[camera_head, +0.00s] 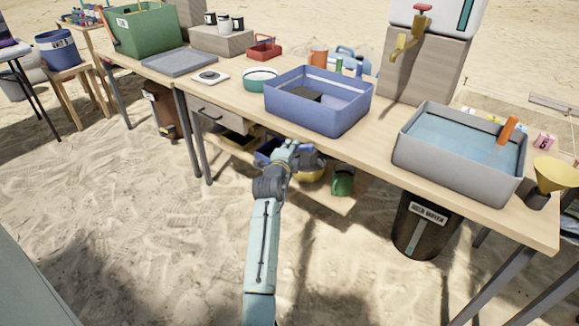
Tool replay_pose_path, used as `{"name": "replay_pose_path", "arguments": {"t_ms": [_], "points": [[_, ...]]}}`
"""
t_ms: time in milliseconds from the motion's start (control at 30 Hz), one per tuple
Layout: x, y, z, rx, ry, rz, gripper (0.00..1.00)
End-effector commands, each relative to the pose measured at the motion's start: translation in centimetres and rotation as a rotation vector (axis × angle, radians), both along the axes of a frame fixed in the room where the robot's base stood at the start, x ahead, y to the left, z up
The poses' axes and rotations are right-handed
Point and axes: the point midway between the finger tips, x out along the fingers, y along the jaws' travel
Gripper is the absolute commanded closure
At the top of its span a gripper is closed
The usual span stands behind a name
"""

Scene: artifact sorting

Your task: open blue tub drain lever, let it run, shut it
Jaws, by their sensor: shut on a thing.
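The blue tub (318,116) stands on the long wooden table near the middle of the camera view. A dark grey block lies inside it; I cannot clearly tell the water level. My gripper (307,150) is at the table's front edge, just below the front of the tub. It is shut on a small blue piece at its fingertips, which seems to be the drain lever (305,147). The fingers cover most of the lever, so its angle and any outflow cannot be told.
A grey tub of water (408,154) with an orange object stands to the right. Below the table are a yellow container (311,176), a green can (343,182) and a dark waste bin (413,240). The beige block (425,75) stands behind. Sand in front is clear.

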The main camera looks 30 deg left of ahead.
Motion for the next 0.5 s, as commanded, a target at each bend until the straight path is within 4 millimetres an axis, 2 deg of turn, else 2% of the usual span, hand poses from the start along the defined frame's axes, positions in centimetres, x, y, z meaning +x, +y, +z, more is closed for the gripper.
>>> {"name": "replay_pose_path", "arguments": {"t_ms": [33, 500], "points": [[0.0, 0.4, -1.3, 0.005, 0.0, -0.022, 1.0], [1.4, 1.0, -1.1, 0.001, 0.0, -0.276, 1.0]]}}
